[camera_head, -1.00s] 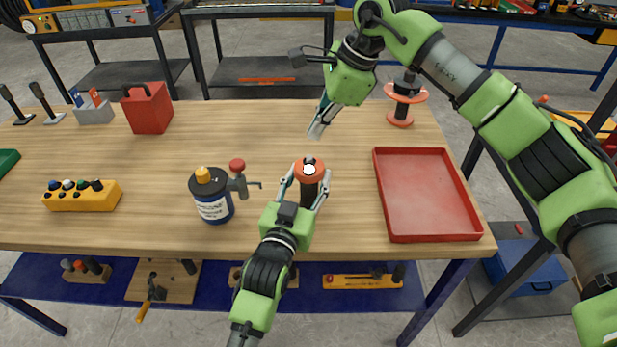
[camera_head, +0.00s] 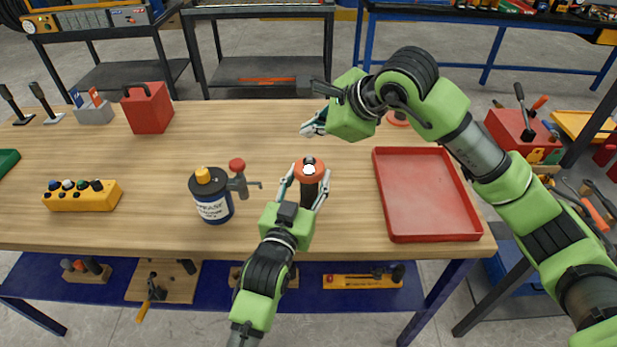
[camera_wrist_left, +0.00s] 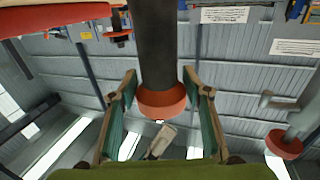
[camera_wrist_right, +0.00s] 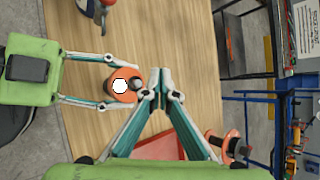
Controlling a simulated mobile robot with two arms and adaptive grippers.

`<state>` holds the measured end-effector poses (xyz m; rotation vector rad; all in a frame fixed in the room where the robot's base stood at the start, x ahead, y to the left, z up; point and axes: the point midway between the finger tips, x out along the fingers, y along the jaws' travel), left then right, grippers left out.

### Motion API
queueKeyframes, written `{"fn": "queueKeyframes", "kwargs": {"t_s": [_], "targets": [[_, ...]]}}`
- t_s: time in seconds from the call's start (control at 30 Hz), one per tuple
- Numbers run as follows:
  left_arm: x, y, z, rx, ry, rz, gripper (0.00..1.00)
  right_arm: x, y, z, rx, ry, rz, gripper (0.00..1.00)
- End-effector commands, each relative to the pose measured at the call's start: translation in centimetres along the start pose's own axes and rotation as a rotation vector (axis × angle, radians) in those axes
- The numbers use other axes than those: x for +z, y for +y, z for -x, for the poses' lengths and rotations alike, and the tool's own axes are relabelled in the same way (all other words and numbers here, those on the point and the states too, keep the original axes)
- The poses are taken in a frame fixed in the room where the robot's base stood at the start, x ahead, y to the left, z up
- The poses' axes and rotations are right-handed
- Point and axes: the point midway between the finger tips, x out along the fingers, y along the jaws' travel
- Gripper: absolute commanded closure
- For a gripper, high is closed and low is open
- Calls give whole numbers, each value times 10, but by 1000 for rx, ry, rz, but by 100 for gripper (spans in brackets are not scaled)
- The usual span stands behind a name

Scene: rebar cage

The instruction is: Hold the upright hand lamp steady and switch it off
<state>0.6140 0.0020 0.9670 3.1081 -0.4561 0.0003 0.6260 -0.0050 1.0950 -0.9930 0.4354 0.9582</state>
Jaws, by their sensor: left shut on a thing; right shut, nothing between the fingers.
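The upright hand lamp (camera_head: 309,172) stands near the table's front edge, with an orange-red top, a bright white spot and a dark body. It also shows in the left wrist view (camera_wrist_left: 158,60) and the right wrist view (camera_wrist_right: 122,86). My left gripper (camera_head: 307,185) is shut on the lamp, a finger on each side of it. My right gripper (camera_head: 308,129) is shut and empty, above the table behind the lamp; its fingertips meet in the right wrist view (camera_wrist_right: 158,76), beside the lamp top, where a small dark knob shows. I cannot tell the exact gap.
A red tray (camera_head: 425,195) lies to the right. A yellow button box (camera_head: 82,195) and a red container (camera_head: 148,108) are farther left.

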Motion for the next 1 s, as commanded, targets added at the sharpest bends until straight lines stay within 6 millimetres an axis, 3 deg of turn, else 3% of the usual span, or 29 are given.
{"fn": "queueKeyframes", "kwargs": {"t_s": [0.4, 1.0], "targets": [[2, 0, 0, 0, -4, 0, 85, -24, 23, -32, 1, 2, 0, 100], [2, 0, 0, 0, -4, 0, 85, -26, 26, -36, 1, 1, 1, 100]]}}
